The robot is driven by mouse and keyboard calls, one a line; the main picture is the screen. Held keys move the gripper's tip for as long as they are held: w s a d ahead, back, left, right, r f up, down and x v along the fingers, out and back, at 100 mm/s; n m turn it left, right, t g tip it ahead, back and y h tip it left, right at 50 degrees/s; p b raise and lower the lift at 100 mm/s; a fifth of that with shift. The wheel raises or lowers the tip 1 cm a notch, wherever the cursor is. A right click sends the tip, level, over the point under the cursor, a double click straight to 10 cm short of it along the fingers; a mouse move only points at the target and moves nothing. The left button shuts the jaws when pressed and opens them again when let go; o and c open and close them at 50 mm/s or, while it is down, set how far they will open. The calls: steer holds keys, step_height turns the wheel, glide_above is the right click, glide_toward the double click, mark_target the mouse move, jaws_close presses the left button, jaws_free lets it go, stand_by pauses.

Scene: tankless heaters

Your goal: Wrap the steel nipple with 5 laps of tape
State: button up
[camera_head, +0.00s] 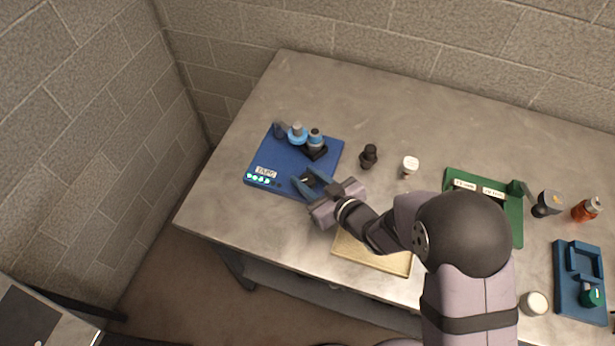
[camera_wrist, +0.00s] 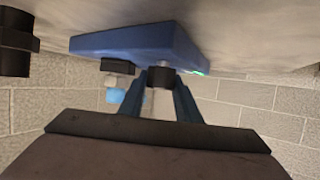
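A blue board (camera_head: 262,181) with a TAPE label lies on the left of the table; it also shows at the top of the wrist view (camera_wrist: 110,42). I cannot tell which piece is the steel nipple or the tape. My gripper (camera_head: 308,181) is at the board's near right. In the wrist view its blue fingers flank a short black cylinder (camera_wrist: 161,77) with a grey stem above it in the picture. Contact is unclear.
A black fitting (camera_head: 369,155) and a white-capped jar (camera_head: 410,166) stand right of the board. A tan tray (camera_head: 398,263) lies partly under my arm. A green board (camera_head: 516,228), an orange bottle (camera_head: 587,209) and a blue tray (camera_head: 566,302) are farther right. The far table is clear.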

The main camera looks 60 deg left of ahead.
steer(key=shift+b, duration=0.3)
steer(key=m+t+b, duration=0.2)
steer(key=shift+s+t, duration=0.1)
steer(key=shift+t, duration=0.2)
steer(key=shift+m+t+b, duration=1.05)
steer(key=shift+m+t, duration=0.05)
steer(key=shift+t, duration=0.1)
steer(key=shift+r, duration=0.1)
steer(key=o, duration=1.1)
steer(key=shift+c, duration=0.2)
steer(key=shift+b+v, duration=1)
steer(key=shift+v, duration=2.65)
